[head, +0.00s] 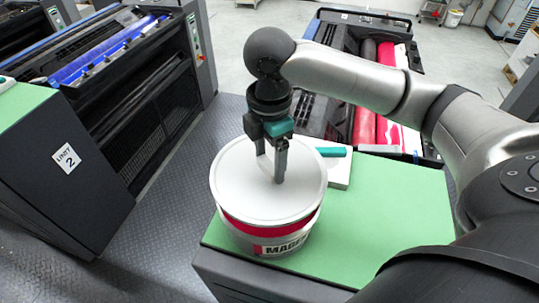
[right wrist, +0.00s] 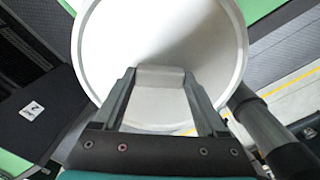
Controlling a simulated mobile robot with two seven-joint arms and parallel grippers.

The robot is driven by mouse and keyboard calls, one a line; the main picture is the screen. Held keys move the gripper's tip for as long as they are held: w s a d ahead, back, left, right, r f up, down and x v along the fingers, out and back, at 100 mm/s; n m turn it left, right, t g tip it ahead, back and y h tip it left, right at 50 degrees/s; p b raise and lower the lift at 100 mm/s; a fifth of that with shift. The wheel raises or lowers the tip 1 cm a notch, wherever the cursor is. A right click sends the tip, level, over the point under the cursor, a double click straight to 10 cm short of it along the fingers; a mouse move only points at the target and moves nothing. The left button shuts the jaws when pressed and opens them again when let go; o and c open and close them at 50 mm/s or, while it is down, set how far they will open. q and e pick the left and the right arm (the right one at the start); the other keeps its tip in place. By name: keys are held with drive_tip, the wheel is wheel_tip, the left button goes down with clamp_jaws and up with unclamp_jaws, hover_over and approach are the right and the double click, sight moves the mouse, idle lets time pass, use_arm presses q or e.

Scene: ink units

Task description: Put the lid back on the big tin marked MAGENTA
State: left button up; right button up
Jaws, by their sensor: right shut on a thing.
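The big tin (head: 272,243) stands on the green worktop, with a label that reads "MAGE" before it curves out of sight. The pale grey round lid (head: 240,185) is level over its mouth. A red crescent shows between the lid's front edge and the grey tin wall; I cannot tell whether it is ink inside or a painted band, nor whether the lid touches the rim. My right gripper (head: 270,170) points down, shut on the lid's raised grip (right wrist: 160,78). In the right wrist view the lid (right wrist: 160,35) hides the tin. My left gripper is not in view.
A white block (head: 338,176) with a teal-handled tool (head: 331,152) lies right behind the tin. The green worktop (head: 385,210) is clear to the right. A counter marked Unit 2 (head: 75,185) stands at the left across a dark floor. Printing machines stand behind.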

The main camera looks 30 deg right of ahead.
wheel_tip(320, 180, down, 3)
drive_tip(key=b, duration=0.4)
drive_tip(key=shift+f, duration=0.45)
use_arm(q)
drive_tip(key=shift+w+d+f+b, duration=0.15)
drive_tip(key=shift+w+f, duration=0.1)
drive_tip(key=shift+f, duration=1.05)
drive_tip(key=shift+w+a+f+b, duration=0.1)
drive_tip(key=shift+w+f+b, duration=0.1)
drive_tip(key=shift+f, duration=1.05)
use_arm(e)
drive_tip(key=shift+w+f, duration=0.1)
drive_tip(key=shift+f, duration=0.75)
use_arm(q)
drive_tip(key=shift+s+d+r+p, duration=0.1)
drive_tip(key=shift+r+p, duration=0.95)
drive_tip(key=shift+p, duration=0.05)
use_arm(e)
drive_tip(key=shift+d+r, duration=0.1)
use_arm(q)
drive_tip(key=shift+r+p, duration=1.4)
use_arm(e)
drive_tip(key=shift+f, duration=0.2)
drive_tip(key=o, duration=1.3)
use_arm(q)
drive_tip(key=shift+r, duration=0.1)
use_arm(e)
drive_tip(key=shift+o, duration=0.2)
drive_tip(key=shift+r, duration=0.1)
